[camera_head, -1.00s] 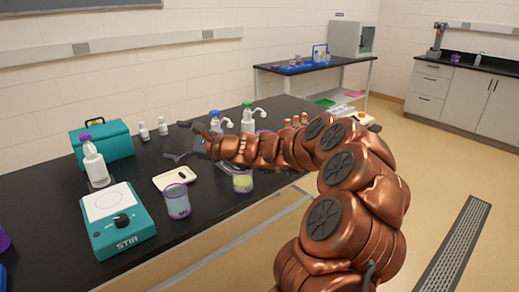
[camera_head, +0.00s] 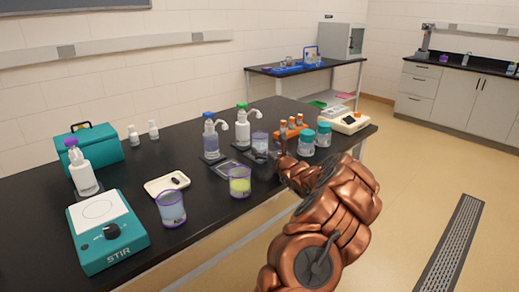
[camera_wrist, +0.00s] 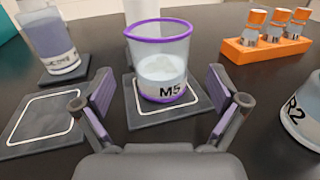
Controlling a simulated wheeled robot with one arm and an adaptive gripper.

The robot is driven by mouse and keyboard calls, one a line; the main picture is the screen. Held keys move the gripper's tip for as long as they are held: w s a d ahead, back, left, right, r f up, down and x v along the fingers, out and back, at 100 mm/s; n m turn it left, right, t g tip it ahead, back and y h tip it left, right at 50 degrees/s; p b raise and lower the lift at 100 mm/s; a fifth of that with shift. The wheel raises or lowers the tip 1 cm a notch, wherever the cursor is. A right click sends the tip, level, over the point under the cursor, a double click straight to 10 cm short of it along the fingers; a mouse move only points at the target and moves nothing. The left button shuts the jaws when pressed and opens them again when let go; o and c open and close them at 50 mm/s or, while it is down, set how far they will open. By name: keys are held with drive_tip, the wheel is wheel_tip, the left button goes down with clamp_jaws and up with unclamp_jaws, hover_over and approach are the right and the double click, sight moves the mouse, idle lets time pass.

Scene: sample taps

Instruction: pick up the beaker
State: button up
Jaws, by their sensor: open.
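A clear beaker with a purple rim, marked M5 (camera_wrist: 161,62), stands upright on a dark pad with a white outline in the wrist view. It holds a little pale liquid and also shows in the head view (camera_head: 260,141). My gripper (camera_wrist: 160,98) is open, with one finger to each side of the near space before the beaker; I see no contact. In the head view my gripper is small, dark and partly hidden by my arm. Two more purple-rimmed beakers, one with pale liquid (camera_head: 171,209) and one with yellow liquid (camera_head: 239,183), stand nearer the front edge.
An orange rack (camera_wrist: 266,48) of small vials stands to the right, with a jar marked R2 (camera_wrist: 302,115) nearer. A bottle (camera_wrist: 50,42) and an empty pad (camera_wrist: 46,117) are at left. Teal-capped jars (camera_head: 307,141) and a stirrer (camera_head: 107,235) share the bench.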

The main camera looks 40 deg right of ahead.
sight(260, 141)
drive_tip(key=shift+r+x, duration=0.2)
drive_tip(key=shift+x, duration=0.7)
drive_tip(key=shift+p+x, duration=0.65)
drive_tip(key=shift+x, duration=1.1)
drive_tip(key=shift+c, duration=0.2)
drive_tip(key=c, duration=1.3)
drive_tip(key=shift+r, duration=0.1)
